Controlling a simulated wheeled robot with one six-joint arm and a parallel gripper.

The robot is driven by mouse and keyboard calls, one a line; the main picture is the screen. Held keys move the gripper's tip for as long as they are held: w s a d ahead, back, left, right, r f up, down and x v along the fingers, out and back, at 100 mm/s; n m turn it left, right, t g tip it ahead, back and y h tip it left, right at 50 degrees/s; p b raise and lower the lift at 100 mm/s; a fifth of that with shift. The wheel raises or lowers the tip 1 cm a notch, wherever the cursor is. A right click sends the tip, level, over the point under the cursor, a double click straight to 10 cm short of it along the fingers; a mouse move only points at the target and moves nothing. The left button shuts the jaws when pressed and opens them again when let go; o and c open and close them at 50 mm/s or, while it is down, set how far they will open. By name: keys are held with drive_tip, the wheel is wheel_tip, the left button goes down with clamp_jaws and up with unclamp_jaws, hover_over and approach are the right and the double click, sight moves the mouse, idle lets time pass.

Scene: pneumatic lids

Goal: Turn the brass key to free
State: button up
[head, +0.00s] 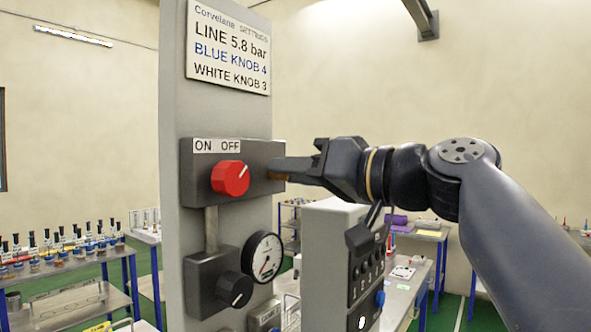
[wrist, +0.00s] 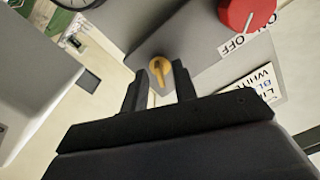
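The brass key (wrist: 159,69) sits on the side face of the grey ON/OFF box (head: 203,180). In the wrist view it shows between the tips of my two fingers, with a narrow gap on each side. My gripper (wrist: 161,76) is open around the key and does not visibly touch it. In the head view my gripper (head: 278,164) reaches in from the right to the box's side. There the fingers hide most of the key, and only a small brass-brown bit shows below them.
A red knob (head: 230,178) is on the box front. Below are a black knob (head: 235,289) and a round gauge (head: 263,257) on the grey panel. A settings sign (head: 229,47) hangs above. A grey cabinet (head: 325,262) with buttons stands close below my arm.

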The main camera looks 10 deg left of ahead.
drive_tip(key=shift+c, duration=0.4)
clamp_jaws()
drive_tip(key=shift+f+n+b, duration=0.1)
drive_tip(key=shift+n+b, duration=0.2)
drive_tip(key=shift+b, duration=0.05)
drive_tip(key=shift+n+b, duration=4.25)
drive_tip(key=shift+n, duration=2.35)
